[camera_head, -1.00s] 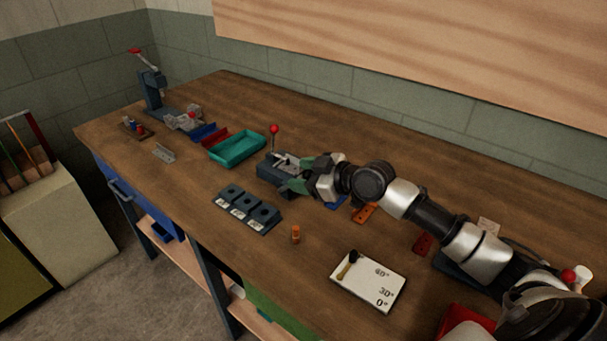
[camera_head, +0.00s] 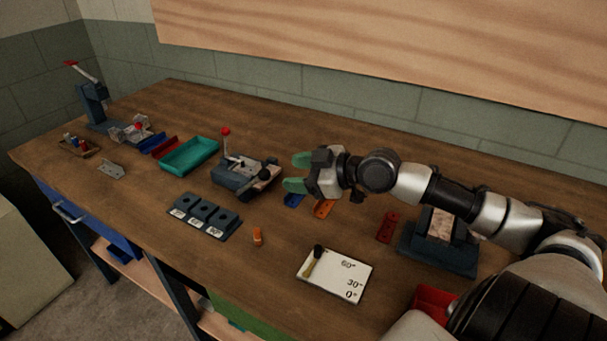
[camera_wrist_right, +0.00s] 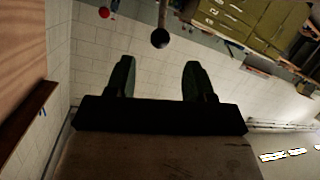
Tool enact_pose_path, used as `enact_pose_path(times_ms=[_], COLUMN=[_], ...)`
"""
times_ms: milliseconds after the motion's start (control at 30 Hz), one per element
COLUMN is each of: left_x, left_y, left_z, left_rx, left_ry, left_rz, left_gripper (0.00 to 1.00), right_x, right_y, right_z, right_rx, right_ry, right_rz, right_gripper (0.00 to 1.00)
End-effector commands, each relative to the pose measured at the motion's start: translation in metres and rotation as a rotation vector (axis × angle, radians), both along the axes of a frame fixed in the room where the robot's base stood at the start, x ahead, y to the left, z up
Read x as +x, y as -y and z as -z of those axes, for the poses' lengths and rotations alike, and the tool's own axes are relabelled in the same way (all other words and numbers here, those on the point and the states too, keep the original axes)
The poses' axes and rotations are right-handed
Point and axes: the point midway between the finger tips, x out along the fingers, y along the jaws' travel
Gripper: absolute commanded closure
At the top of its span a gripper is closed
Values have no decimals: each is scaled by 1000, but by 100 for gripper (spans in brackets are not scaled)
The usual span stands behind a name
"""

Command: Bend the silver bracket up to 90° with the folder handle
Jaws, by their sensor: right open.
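The folder (camera_head: 232,180), a dark grey bench tool, stands mid-table, with an upright rod topped by a red ball (camera_head: 226,131). A small silver piece (camera_head: 238,163) lies on its top; I cannot tell its bend angle or whether it is the bracket. Another silver, bracket-like plate (camera_head: 111,169) lies flat on the table at the left. My right gripper (camera_head: 294,172) is open and empty, just right of the folder and apart from it, its green fingers pointing left. Its open fingers also show in the right wrist view (camera_wrist_right: 159,78). My left gripper is not in view.
A teal tray (camera_head: 189,156) is left of the folder. Blue (camera_head: 293,200) and orange (camera_head: 324,208) parts lie below my gripper. A press (camera_head: 93,104) stands far left.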

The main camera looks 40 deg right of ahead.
Motion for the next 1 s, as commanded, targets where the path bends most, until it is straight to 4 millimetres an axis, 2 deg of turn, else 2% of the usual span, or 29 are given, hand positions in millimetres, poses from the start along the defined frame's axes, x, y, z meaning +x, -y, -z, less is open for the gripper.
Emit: enact_pose_path(times_ms=[267,867,1000], left_x=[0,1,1], left_y=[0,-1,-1], left_z=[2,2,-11], left_rx=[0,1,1], left_ry=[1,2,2], left_rz=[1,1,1], left_gripper=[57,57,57], right_x=[-9,-10,-10], right_y=[5,5,5], right_z=[-3,-4,-18], right_rx=[-3,-3,-3], right_ry=[-1,0,0], right_rz=[-2,-2,-2], right_gripper=[46,46,46])
